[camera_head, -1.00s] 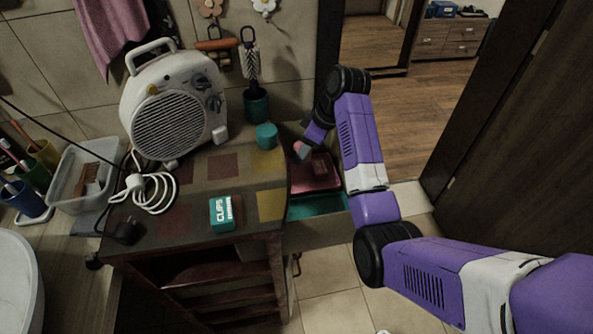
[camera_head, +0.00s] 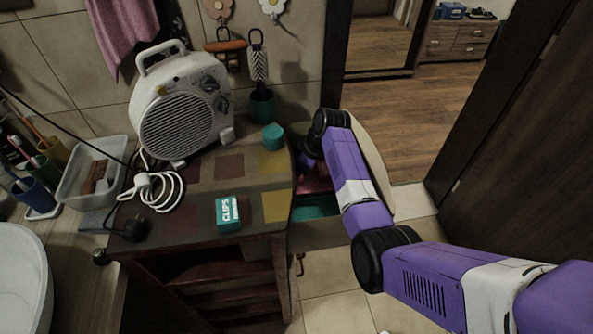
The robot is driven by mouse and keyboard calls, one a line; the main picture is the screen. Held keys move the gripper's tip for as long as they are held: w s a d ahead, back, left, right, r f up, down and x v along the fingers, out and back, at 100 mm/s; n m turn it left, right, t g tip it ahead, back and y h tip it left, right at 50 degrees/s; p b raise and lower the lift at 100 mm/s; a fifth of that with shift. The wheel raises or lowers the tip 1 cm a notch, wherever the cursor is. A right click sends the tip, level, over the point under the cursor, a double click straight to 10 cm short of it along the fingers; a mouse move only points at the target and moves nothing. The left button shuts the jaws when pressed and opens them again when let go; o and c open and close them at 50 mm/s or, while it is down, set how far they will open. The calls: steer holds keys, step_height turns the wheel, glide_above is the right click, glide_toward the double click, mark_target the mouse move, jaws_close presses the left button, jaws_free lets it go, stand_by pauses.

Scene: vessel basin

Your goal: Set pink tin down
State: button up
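A pinkish-red shape (camera_head: 318,183), perhaps the pink tin, shows low in the open drawer-like space at the right side of the cabinet. My arm covers much of it, so its outline is unclear. My gripper (camera_head: 304,170) reaches down beside the cabinet's right edge, over or into that space, close to the pinkish shape. Its fingers are small, dark and partly hidden by my arm. I cannot tell whether they are open or shut, or whether they touch the shape.
A teal surface (camera_head: 315,207) lies in the same space. On the cabinet top (camera_head: 180,226) stand a white fan heater (camera_head: 180,115), a teal tin (camera_head: 273,136), a clips box (camera_head: 228,213) and a coiled cable (camera_head: 165,190). A pale curved panel (camera_head: 378,165) shows behind my arm.

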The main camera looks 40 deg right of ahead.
steer(key=shift+f, duration=0.15)
steer(key=o, duration=1.3)
steer(key=shift+o, duration=0.2)
steer(key=shift+r, duration=0.3)
steer(key=v, duration=1.1)
steer(key=shift+s+d+r, duration=0.15)
steer(key=shift+s+r, duration=0.1)
steer(key=shift+r, duration=0.1)
